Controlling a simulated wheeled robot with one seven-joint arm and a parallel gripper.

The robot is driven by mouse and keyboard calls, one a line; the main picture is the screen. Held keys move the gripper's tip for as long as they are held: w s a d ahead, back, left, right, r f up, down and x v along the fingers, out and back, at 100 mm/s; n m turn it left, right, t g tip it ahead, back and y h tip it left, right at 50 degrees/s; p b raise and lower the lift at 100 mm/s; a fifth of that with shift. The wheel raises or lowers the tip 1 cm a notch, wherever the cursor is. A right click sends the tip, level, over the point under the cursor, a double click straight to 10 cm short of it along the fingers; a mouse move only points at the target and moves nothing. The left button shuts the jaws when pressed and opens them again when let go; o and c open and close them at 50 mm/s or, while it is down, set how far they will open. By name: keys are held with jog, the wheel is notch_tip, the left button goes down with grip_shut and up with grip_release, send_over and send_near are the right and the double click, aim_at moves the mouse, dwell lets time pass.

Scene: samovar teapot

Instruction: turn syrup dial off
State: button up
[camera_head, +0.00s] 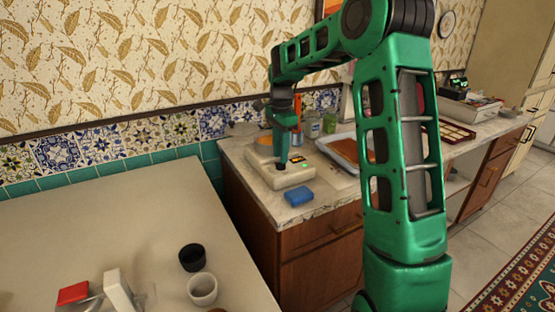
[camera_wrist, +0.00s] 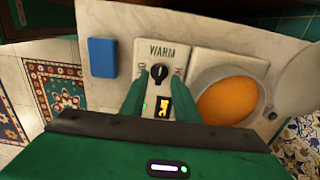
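The syrup dial (camera_wrist: 158,72) is a small black knob on the cream front panel of a warmer (camera_wrist: 205,65), below the word "WARM". The warmer also shows on the counter in the head view (camera_head: 290,178). My gripper (camera_wrist: 159,80) is open, with its green fingers apart on either side of the knob's near side; I cannot tell if they touch it. In the head view my gripper (camera_head: 281,160) points down at the warmer and hides the dial. A green light (camera_wrist: 145,106) glows on the panel. A round dish of orange syrup (camera_wrist: 226,101) sits beside the panel.
A blue block (camera_wrist: 102,57) lies beside the warmer, near the counter edge. Bottles (camera_head: 312,127) and a tray (camera_head: 345,148) stand behind and to the right. A black cup (camera_head: 192,257) and a white cup (camera_head: 202,289) stand on the nearer table.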

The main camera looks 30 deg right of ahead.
aim_at(281, 165)
jog(key=shift+f, duration=1.1)
grip_shut()
jog(key=shift+a, duration=0.25)
jog(key=shift+d, duration=0.15)
